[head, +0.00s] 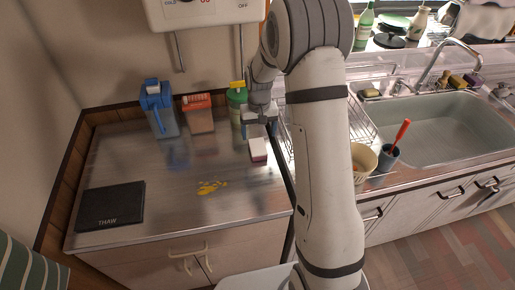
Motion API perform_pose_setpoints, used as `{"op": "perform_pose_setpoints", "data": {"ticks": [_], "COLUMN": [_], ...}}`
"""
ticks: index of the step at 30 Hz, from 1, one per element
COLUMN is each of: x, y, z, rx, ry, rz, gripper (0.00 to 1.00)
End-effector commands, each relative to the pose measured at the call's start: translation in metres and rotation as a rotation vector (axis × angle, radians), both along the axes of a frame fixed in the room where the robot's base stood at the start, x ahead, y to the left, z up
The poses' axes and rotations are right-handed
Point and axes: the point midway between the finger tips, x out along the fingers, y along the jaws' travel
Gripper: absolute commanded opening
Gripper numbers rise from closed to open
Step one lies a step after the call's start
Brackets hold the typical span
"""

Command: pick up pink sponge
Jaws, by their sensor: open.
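The pink sponge (258,151) is a small block with a pale top and a pink front edge. It lies on the metal counter (150,215) near the counter's right side. My gripper (261,122) is just behind and above the sponge in the picture, open, with nothing seen between its fingers. It looks apart from the sponge, but the exact gap is hard to tell. My arm hides part of the counter's right edge and the area beside it.
A black board (110,206) lies front left. A yellow spill (211,187) is mid-counter. A wire rack (360,122) and sink (440,130) are right.

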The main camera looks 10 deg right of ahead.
Motion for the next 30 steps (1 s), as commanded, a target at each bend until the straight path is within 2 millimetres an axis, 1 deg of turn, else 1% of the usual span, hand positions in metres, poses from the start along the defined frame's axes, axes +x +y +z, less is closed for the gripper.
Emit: {"op": "perform_pose_setpoints", "data": {"ticks": [1, 12, 17, 18, 21, 24, 30], "x": [0.002, 0.006, 0.009, 0.009, 0.009, 0.009, 0.009], "y": [0.000, 0.002, 0.003, 0.003, 0.003, 0.003, 0.003], "z": [-0.006, -0.044, -0.065, -0.072, -0.082, -0.086, -0.086], "rx": [0.000, 0.000, 0.000, 0.000, 0.000, 0.000, 0.000], "ry": [0.005, 0.009, 0.009, 0.009, 0.008, 0.006, 0.005], "rz": [0.000, 0.001, 0.001, 0.001, 0.002, 0.002, 0.002], "gripper": [0.78, 0.78, 0.78, 0.78, 0.78, 0.78, 0.77]}}
